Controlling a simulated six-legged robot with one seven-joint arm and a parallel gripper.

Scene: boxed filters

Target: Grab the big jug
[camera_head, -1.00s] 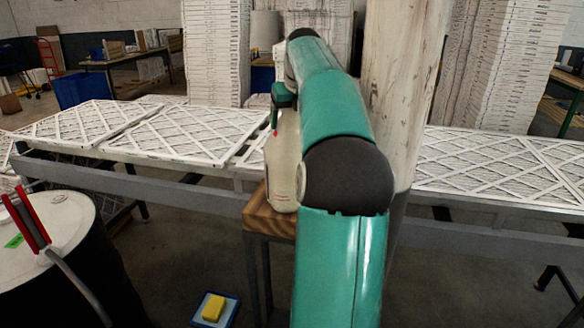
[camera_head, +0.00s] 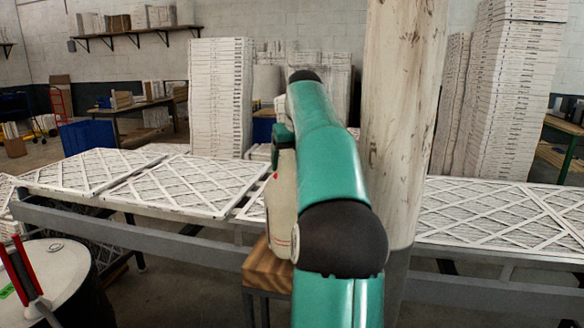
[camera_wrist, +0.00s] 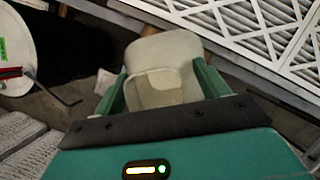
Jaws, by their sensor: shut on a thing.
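The big jug (camera_head: 283,205) is pale beige and upright in the head view, at the wooden stand (camera_head: 268,268). My arm covers its right side, and I cannot tell whether its base touches the wood. In the wrist view the jug (camera_wrist: 160,52) sits between the two green fingers of my gripper (camera_wrist: 162,84), which is shut on it. In the head view part of my gripper (camera_head: 281,135) shows at the jug's upper end; the rest is hidden behind my arm.
A long metal rack with white lattice-faced filters (camera_head: 190,184) runs behind the jug. A pale post (camera_head: 402,120) stands close to the right of my arm. A black drum (camera_head: 50,275) with a white lid is at lower left. Tall filter stacks (camera_head: 220,100) stand behind.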

